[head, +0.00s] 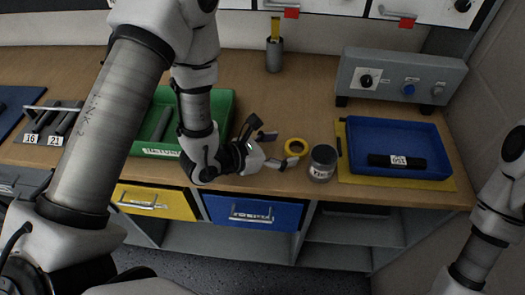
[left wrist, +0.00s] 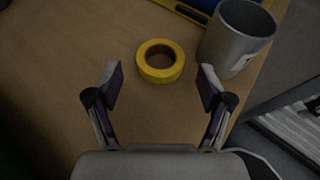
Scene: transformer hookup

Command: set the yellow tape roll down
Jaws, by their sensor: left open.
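The yellow tape roll (head: 296,147) lies flat on the wooden bench top, just left of a grey metal cup. In the left wrist view the tape roll (left wrist: 160,61) sits beyond my fingertips, roughly centred between them and apart from both. My left gripper (head: 280,150) is open and empty, low over the bench to the left of the roll; its two fingers (left wrist: 160,90) are spread wide in the left wrist view. Part of my right arm shows at the right edge of the head view, but its gripper is out of the picture.
The grey metal cup (head: 322,163) stands close to the roll, near the bench's front edge. A blue tray (head: 437,133) with a black labelled bar (head: 397,161) is to the right, on a yellow mat (head: 352,176). A green bin (head: 222,104) is behind my left wrist. Bare wood (head: 315,95) lies behind the roll.

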